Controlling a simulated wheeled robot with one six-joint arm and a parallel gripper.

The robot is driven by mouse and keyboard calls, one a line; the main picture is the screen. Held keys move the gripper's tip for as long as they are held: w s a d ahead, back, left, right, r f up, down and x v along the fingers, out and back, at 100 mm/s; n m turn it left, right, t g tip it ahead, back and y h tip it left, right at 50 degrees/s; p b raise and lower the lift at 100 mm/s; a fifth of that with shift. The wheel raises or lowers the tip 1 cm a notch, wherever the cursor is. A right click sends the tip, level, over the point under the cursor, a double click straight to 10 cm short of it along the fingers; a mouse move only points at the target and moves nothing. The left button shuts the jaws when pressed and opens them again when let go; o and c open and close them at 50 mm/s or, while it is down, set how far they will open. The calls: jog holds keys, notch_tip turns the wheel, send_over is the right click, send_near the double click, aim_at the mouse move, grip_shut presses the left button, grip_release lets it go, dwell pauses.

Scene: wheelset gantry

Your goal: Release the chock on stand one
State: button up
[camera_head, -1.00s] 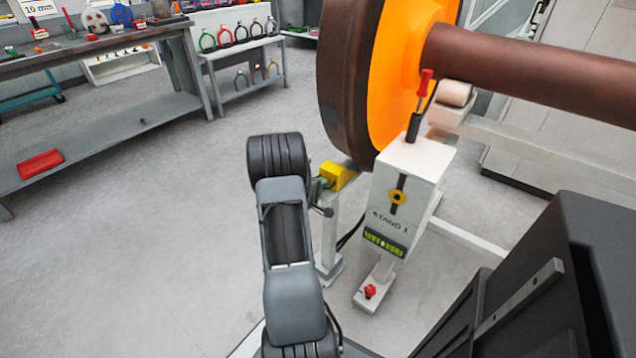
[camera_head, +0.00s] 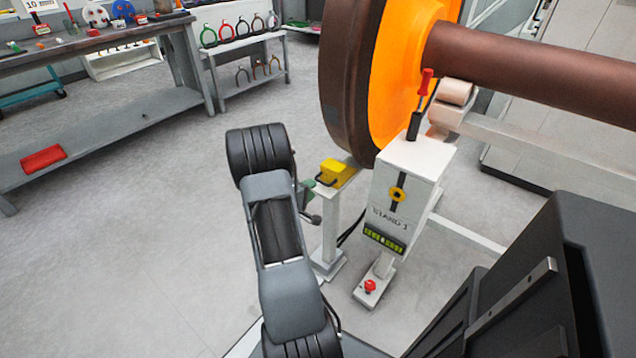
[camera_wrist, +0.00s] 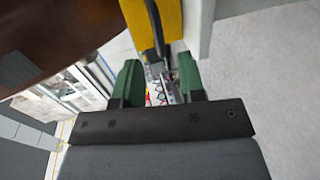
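The yellow chock (camera_head: 338,172) sits on a light post beside the lower rim of the brown wheel (camera_head: 340,80). Its black handle (camera_head: 325,181) faces my arm. The white stand one box (camera_head: 408,180) is to its right, with a red-tipped lever (camera_head: 426,82) on top. My gripper (camera_head: 309,190) is just left of the chock, mostly hidden by my arm. In the wrist view, its green fingers (camera_wrist: 160,75) are apart with nothing gripped between them. The chock (camera_wrist: 172,18) and its handle (camera_wrist: 155,22) lie just beyond the fingertips.
A red button (camera_head: 370,286) is on a low foot below the stand. A workbench (camera_head: 100,118) and a shelf with coloured rings (camera_head: 240,42) stand at the back left. The floor left of my arm is clear. A dark cabinet-like shape (camera_head: 540,270) fills the lower right.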

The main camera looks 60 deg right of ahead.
jog(key=p+v, duration=0.1)
jog(key=v, duration=0.6)
jog(key=shift+a, duration=0.2)
dwell(0.4)
